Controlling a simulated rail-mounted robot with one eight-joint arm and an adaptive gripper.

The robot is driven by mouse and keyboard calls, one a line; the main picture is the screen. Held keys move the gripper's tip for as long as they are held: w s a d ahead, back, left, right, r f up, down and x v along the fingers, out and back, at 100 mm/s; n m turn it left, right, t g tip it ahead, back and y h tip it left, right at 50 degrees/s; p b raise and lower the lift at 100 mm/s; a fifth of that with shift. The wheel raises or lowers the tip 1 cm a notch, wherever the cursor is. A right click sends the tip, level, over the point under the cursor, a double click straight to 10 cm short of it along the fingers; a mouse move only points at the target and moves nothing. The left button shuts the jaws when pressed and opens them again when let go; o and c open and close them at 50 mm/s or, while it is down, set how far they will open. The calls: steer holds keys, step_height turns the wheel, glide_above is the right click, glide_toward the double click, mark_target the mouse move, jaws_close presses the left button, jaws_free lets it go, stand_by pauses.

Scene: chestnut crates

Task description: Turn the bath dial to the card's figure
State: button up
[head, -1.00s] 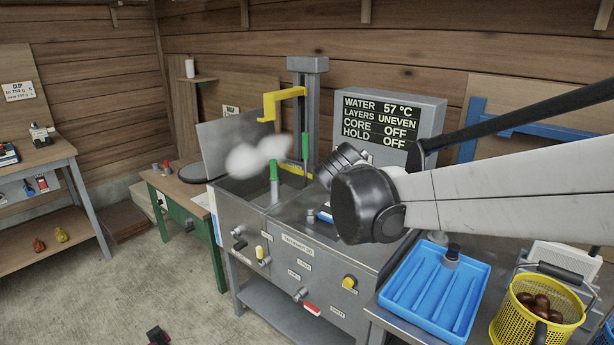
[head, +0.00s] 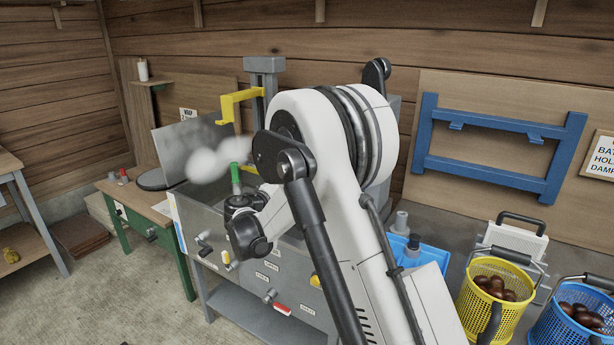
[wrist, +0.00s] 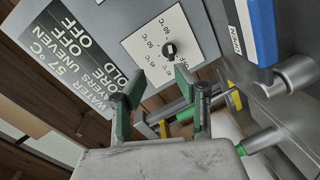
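The bath dial (wrist: 169,50) is a small black knob on a white plate with °C figures around it, in the upper middle of the wrist view. My gripper (wrist: 158,84) is open and empty; its two green-padded fingers point at the dial, which lies just beyond the tips, apart from them.
The steel bath (head: 205,215) has a yellow bracket (head: 240,100) and white steam above it. A blue-handled lever labelled OPEN (wrist: 262,35) is near the dial. A yellow basket (head: 483,318) and blue basket (head: 560,335) of chestnuts stand at right.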

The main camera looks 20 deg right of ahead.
steer(key=w+d+f+t+h, duration=0.1)
steer(key=w+d+f, duration=0.2)
steer(key=w+d, duration=0.6)
steer(key=shift+w, duration=1.05)
jaws_close()
